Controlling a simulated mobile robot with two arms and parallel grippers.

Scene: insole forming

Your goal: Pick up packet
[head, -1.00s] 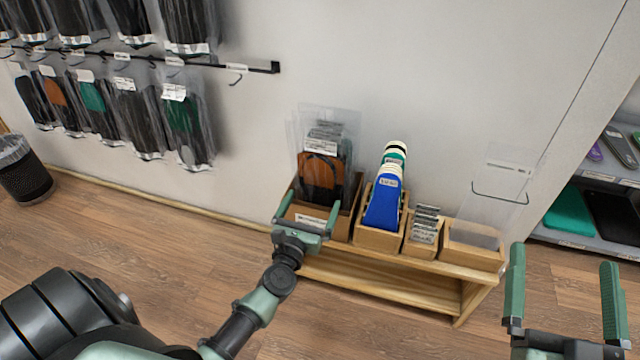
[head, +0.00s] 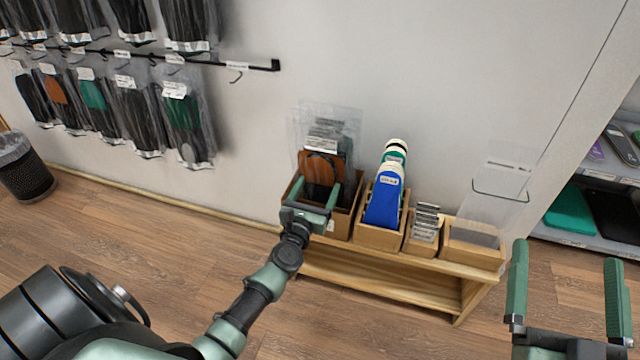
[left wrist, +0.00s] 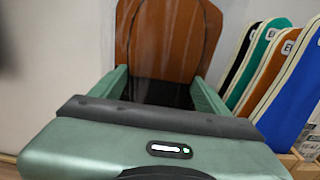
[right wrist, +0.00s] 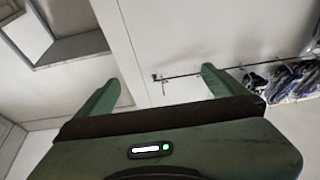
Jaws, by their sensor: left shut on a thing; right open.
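Clear packets with a brown-orange insole (head: 308,160) and white labels stand upright in the leftmost wooden box (head: 345,221) on the low bench. My left gripper (head: 315,191) is at the front of that box, its fingers either side of the front packet and shut on it. In the left wrist view the brown insole of the packet (left wrist: 168,38) rises between the fingers; its lower part is hidden by the gripper. My right gripper (head: 566,258) is open and empty at the lower right, away from the bench; the right wrist view shows nothing between its fingers.
Blue and green insoles (head: 383,205) stand in the adjoining box, then a box of small cards (head: 425,226) and a clear-walled box (head: 472,250). Packets hang on a wall rack (head: 180,120) at left. A shelf (head: 590,235) stands at right. The floor in front is clear.

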